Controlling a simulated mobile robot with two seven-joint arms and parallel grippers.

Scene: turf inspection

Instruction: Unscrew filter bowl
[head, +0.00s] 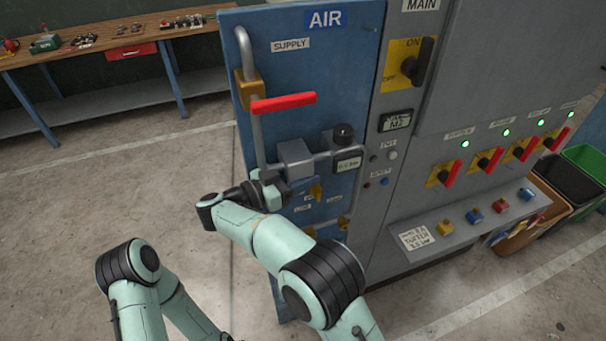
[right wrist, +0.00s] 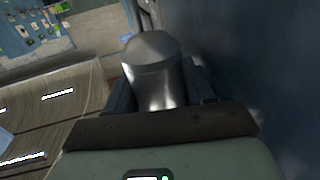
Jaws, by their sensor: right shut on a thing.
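The filter bowl (right wrist: 155,80) is a silver metal cylinder with a faceted end, seen in the right wrist view between my two fingers. My right gripper (right wrist: 160,95) is shut on it. In the head view my right gripper (head: 270,189) is just under the grey block of the air unit (head: 295,157) on the blue AIR panel (head: 352,75), and the bowl is hidden there by the gripper. Part of my left arm shows at the lower left, but its gripper is out of view.
Grey cabinet switches stand further right. The floor at left is clear up to the workbench (head: 100,40).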

